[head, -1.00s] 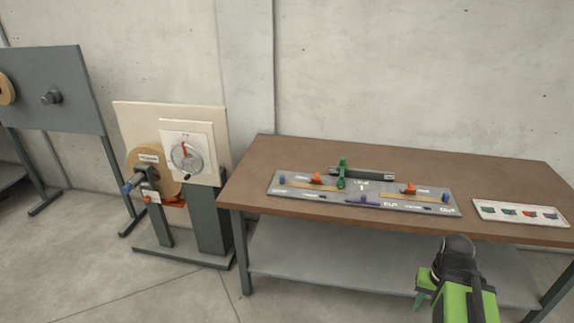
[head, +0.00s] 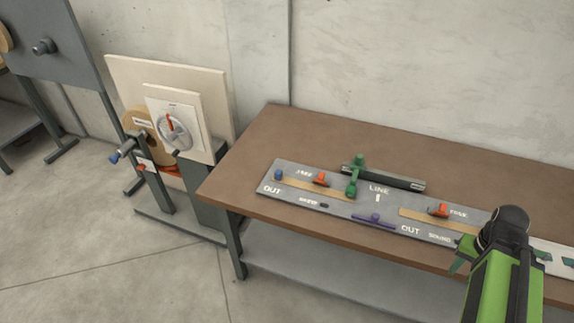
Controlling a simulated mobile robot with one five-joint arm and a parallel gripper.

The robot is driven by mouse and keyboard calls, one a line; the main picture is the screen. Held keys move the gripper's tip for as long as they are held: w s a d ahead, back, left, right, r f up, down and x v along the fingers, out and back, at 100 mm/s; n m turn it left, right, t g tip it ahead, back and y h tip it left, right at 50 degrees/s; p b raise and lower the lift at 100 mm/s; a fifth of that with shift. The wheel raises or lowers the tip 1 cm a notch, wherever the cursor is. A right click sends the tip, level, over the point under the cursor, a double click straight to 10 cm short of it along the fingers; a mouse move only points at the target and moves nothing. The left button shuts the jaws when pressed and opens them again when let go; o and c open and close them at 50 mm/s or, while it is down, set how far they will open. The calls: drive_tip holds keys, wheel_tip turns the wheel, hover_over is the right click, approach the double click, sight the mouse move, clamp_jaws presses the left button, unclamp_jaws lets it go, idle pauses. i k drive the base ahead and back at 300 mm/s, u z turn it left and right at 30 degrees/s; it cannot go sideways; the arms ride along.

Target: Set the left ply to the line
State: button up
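The grey splicing board (head: 272,189) lies on the brown table. A red clamp (head: 320,179) sits on this strip. The LINE mark (head: 378,197) is in the board's middle, right of the green lever. The right ply (head: 430,220) has its own red clamp (head: 439,210). My gripper (head: 462,254) is at the lower right, over the board's right end; its fingers are partly hidden, so its opening is unclear.
A purple bar (head: 374,221) lies at the board's front edge, and a dark rail (head: 395,180) stands behind the green lever. A white tray (head: 552,257) is partly behind my arm. The winder with a dial (head: 174,132) stands left of the table (head: 270,125).

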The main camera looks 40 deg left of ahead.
sight(277, 177)
drive_tip(key=u, duration=0.35)
drive_tip(key=k, duration=0.1)
drive_tip(key=z, duration=3.65)
drive_tip(key=k, duration=1)
drive_tip(key=z, duration=5.85)
